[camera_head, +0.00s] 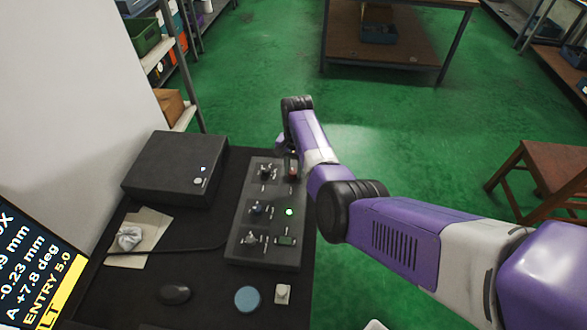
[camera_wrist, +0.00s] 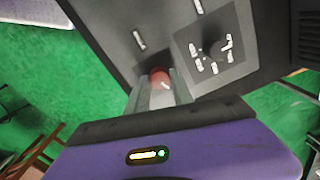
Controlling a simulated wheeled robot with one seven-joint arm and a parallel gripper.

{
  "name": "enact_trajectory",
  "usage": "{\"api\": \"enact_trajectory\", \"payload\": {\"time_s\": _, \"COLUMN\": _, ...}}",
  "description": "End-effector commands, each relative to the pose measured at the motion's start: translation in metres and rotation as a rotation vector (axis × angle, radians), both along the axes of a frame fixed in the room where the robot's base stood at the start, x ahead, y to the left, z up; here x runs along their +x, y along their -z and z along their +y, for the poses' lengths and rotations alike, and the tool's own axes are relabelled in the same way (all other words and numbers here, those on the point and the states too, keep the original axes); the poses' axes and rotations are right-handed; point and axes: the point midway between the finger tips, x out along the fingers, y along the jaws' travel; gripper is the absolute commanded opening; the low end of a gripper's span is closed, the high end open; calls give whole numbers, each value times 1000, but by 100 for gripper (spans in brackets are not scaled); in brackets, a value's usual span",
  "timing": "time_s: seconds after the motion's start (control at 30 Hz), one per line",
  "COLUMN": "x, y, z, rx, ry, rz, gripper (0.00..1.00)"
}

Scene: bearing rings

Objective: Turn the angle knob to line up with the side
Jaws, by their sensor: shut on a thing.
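The dark control panel (camera_head: 265,253) lies on the desk with several knobs and white marks; its labels are too small to read. My gripper (camera_wrist: 160,88) is at the panel's far end, its two fingers closed around a red knob with a white mark (camera_wrist: 160,76). The red knob also shows in the head view (camera_head: 292,173), beside my wrist. A black knob (camera_wrist: 213,52) on a square plate with white marks is to its right in the wrist view, apart from the fingers. I cannot tell which knob is the angle knob.
A screen (camera_head: 30,262) at the lower left reads "A +7.8 deg", partly cut off. A green light (camera_head: 289,212) glows on the panel.

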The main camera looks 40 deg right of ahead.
Motion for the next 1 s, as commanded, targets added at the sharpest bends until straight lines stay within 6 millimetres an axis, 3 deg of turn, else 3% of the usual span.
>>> {"api": "enact_trajectory", "payload": {"time_s": 1.0, "x": 1, "y": 0, "z": 0, "rx": 1, "ry": -664, "rz": 0, "gripper": 0}}
